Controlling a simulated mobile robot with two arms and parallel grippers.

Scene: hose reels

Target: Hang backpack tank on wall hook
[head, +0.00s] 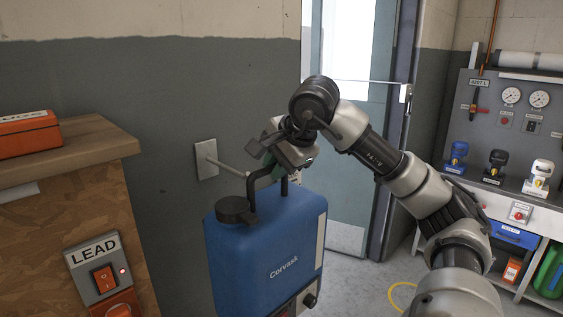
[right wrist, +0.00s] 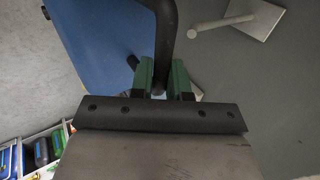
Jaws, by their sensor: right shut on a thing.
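The blue backpack tank (head: 265,245), marked "Corvask", has a dark cap and a black top handle (head: 264,173). My right gripper (head: 283,166) is shut on that handle, and the tank hangs upright below it. In the right wrist view the green fingertips (right wrist: 160,78) close around the black handle (right wrist: 166,40), with the blue tank (right wrist: 105,40) beside it. The wall hook (head: 228,168) is a pale peg on a square plate, behind and left of the handle in the head view. It also shows apart from the handle in the right wrist view (right wrist: 222,24). My left gripper is not in view.
A wooden cabinet (head: 75,195) with an orange box (head: 28,134) on top and a "LEAD" switch panel (head: 95,265) stands at left. A door (head: 350,160) is behind my right arm. A gauge panel (head: 520,120) and workbench are at right.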

